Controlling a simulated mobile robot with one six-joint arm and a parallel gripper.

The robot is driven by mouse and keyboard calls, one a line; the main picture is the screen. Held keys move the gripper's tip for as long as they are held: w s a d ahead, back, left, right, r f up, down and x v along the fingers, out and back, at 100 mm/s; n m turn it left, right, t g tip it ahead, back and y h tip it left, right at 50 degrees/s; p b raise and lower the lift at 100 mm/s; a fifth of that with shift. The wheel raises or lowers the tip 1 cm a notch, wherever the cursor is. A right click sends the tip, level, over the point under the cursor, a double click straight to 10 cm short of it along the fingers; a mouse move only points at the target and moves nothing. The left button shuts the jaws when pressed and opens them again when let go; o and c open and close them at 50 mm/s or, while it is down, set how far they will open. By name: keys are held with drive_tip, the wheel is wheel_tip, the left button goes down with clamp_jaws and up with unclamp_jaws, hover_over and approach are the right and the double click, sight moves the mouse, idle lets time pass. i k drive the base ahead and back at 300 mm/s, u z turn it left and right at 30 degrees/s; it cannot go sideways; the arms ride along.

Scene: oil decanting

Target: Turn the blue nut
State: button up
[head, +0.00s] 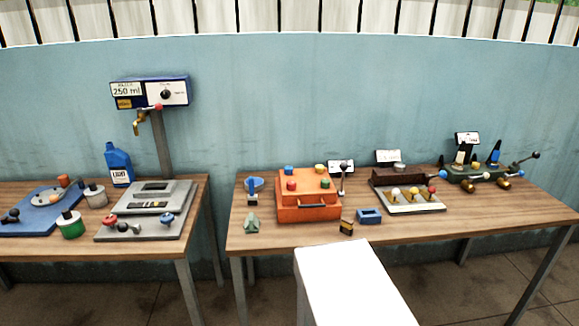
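On the right table, an orange box (307,205) carries several small coloured caps or nuts on top. The blue one (289,169) sits at the back left of the box top. A yellow one (320,168) is at the back right, a red one (291,186) at the front left and a green one (325,183) at the front right. They are too small to make out their shape. My gripper is not in view.
A blue funnel-like item (253,187) stands left of the box. A small lever (342,180) stands at its right. A blue block (369,215) and a black-and-yellow item (347,227) lie in front. A tray with coloured knobs (408,203) is further right.

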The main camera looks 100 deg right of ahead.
sight(288, 170)
drive_tip(key=k, duration=2.9)
drive_tip(key=z, duration=0.95)
drive_tip(key=i, duration=0.55)
drive_tip(key=u, duration=0.25)
